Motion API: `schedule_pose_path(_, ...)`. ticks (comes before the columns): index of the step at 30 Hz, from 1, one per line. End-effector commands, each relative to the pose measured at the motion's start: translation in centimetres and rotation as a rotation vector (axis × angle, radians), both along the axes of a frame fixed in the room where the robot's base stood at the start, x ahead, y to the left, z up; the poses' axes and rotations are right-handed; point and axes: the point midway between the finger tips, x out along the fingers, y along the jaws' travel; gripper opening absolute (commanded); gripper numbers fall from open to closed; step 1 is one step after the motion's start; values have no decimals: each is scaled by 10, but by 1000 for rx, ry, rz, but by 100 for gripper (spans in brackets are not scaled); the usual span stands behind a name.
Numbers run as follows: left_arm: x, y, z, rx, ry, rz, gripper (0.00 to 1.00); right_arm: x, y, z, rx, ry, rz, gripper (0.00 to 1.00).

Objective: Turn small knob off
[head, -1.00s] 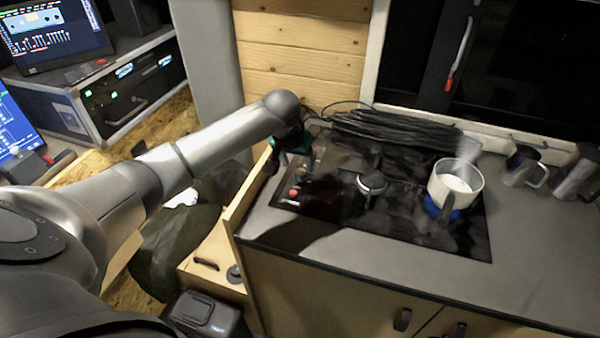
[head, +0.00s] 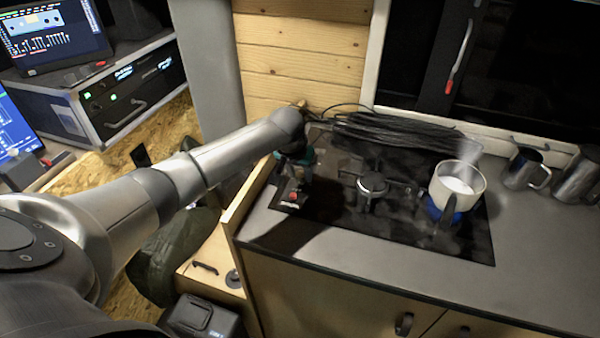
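A black glass hob (head: 400,230) is set in the grey counter. On its left side a small red-topped control (head: 293,195) shows; I cannot tell whether it is the small knob. My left gripper (head: 296,178) points down just behind this control, at the hob's left edge. Its fingers are dark and small, and I cannot tell whether they are open or touch a knob. A white pot (head: 458,186) with pale contents stands on the right burner, with a blue flame (head: 443,213) under it and steam above. My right gripper is out of view.
A second burner (head: 371,187) stands empty between the controls and the pot. Black cables (head: 390,130) lie along the back of the hob. Metal mugs (head: 525,168) stand at the right. A wooden wall (head: 300,50) rises behind, and a raised wooden edge borders the counter's left.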

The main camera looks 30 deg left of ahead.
Motion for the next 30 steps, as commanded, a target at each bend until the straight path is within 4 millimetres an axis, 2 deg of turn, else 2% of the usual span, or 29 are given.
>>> schedule_pose_path(2, 0, 0, 0, 0, 0, 0, 32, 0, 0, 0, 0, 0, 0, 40)
schedule_pose_path(10, 0, 0, 0, 0, 0, 0, 1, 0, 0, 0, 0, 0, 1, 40)
schedule_pose_path(22, 0, 1, 0, 0, 1, -12, 0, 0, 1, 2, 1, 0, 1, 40)
schedule_pose_path(30, -1, 2, 2, 0, 2, -123, 0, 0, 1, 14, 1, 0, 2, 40)
